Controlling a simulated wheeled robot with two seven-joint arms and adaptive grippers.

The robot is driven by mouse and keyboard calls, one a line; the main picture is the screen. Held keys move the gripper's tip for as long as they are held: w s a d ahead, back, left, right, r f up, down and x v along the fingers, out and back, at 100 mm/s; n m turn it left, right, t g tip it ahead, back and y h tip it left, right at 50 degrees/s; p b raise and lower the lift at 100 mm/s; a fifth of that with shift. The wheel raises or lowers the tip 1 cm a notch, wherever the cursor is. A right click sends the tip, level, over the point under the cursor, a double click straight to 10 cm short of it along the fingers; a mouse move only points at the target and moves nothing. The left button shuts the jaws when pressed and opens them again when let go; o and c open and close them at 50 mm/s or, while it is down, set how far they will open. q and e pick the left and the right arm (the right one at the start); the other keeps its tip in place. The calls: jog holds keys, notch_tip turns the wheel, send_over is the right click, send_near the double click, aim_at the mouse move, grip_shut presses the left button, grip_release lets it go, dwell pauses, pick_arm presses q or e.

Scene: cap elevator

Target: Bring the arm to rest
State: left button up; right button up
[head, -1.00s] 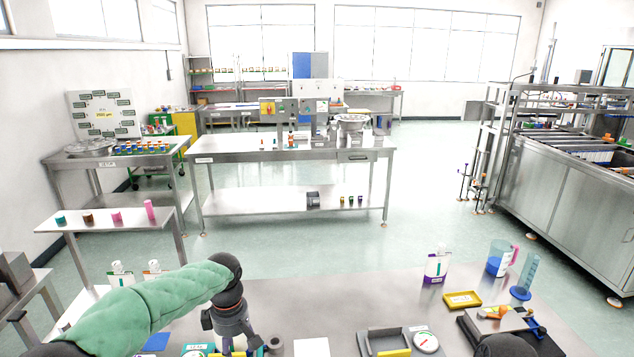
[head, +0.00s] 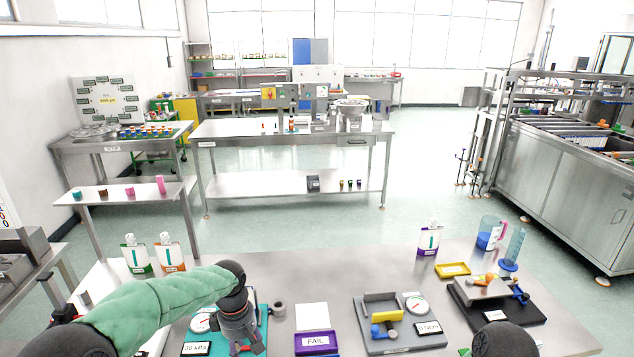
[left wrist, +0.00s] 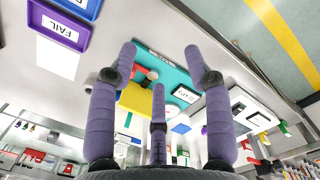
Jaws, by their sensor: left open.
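My left arm in its green sleeve comes in from the left in the head view. My left gripper (head: 242,342) points down over a teal board (head: 263,312) on the near bench. In the left wrist view its purple fingers (left wrist: 160,60) are spread open with nothing between them. That view also shows the teal board (left wrist: 178,76) and a yellow block (left wrist: 136,100) beyond the fingers. The gripper hides part of the board in the head view. My right gripper is not in view; a dark rounded part of mine shows at the bottom right.
A purple FAIL tray (head: 316,343) and white card (head: 312,316) lie right of the gripper. A grey fixture (head: 367,310) and black tray (head: 530,312) stand farther right. White pouches (head: 135,258) stand behind the arm. Bare bench (head: 350,268) lies behind the card.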

pick_arm(q)
jog(key=s+d+f+m+h+b, duration=0.1)
jog(key=s+d+f+m+b, duration=0.3)
jog(key=f, duration=0.7)
jog(key=s+d+f+m+h, duration=0.1)
jog(key=s+f, duration=0.5)
jog(key=f, duration=0.4)
jog(key=s+d+f+m+h+b, duration=0.1)
jog(key=s+d+f+m+b, duration=0.3)
jog(key=f, duration=0.7)
jog(key=s+f+m, duration=0.1)
jog(key=s+f, duration=0.2)
jog(key=s, duration=0.3)
jog(key=s+a+f+m+b, duration=0.1)
jog(key=s+f, duration=0.2)
jog(key=s, duration=0.2)
jog(key=shift+s+f+t, duration=0.3)
jog(key=shift+s+f, duration=0.05)
